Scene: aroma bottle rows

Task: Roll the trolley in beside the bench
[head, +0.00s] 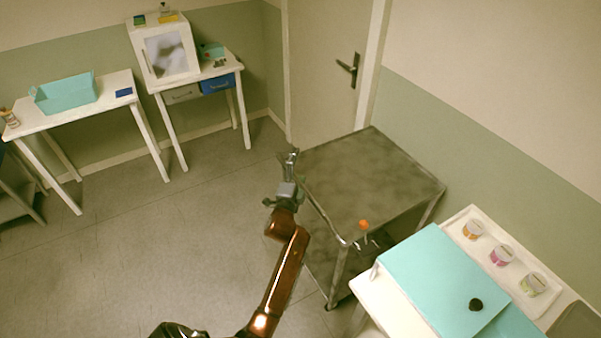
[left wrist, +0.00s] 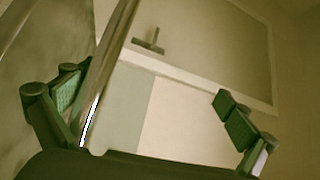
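The trolley (head: 375,180) is a grey metal cart with a flat, empty top, standing by the door in the head view. A white bench (head: 385,301) with a teal mat (head: 440,275) stands at the lower right, close to the trolley's near right corner. My left gripper (head: 291,160) is at the trolley's left edge. In the left wrist view, its fingers (left wrist: 150,88) are wide apart. A shiny metal bar (left wrist: 106,80) runs between them, nearer the left finger. I cannot tell if it touches. My right gripper is out of view.
An orange knob (head: 364,224) sits at the trolley's near edge. A tray (head: 545,312) with cups and a black knob-like thing (head: 476,304) are at the bench. Two white tables stand along the back left wall. The floor (head: 180,240) left of the trolley is clear.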

